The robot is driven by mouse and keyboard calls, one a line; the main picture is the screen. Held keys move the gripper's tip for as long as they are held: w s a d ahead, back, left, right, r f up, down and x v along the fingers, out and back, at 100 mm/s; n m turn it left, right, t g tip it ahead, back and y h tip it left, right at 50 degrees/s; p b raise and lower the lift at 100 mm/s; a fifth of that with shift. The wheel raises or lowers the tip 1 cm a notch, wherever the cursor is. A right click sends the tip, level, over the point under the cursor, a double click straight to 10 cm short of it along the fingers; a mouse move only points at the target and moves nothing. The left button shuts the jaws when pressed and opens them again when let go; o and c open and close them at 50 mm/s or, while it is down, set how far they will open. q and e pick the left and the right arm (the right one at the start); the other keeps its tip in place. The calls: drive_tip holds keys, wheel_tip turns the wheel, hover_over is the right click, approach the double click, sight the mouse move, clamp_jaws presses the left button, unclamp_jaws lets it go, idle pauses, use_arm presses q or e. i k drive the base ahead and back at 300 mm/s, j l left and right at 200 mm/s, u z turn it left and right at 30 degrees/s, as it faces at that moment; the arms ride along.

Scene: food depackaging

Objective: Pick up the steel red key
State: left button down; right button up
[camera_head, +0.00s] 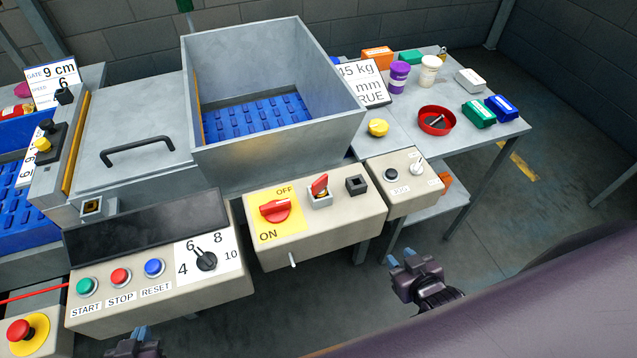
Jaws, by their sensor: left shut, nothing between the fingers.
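A red key (320,183) sits at a small pale square switch on the front panel (335,218), between the red ON/OFF rotary switch and a black square socket. Its red head stands up from the switch; the lower part is hard to make out. My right gripper (402,258) is to the right of and below this panel, apart from the key, with its blue fingertips apart and nothing between them. My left gripper (142,333) is at the bottom edge, below the button panel and far from the key, shut and empty; most of it is cut off.
The red ON/OFF switch (275,210) is left of the key, and the black socket (356,184) is right. A grey open hopper (280,150) rises behind. A side table (480,140) holds a red bowl (437,121) and several small containers. Floor space is free at right.

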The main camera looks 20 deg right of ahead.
sight(317, 188)
drive_tip(key=k+j+z, duration=0.3)
drive_tip(key=k+j, duration=0.25)
drive_tip(key=j, duration=0.15)
drive_tip(key=k+j+z, duration=0.15)
drive_tip(key=j, duration=0.2)
drive_tip(key=j+z, duration=0.15)
drive_tip(key=j, duration=0.2)
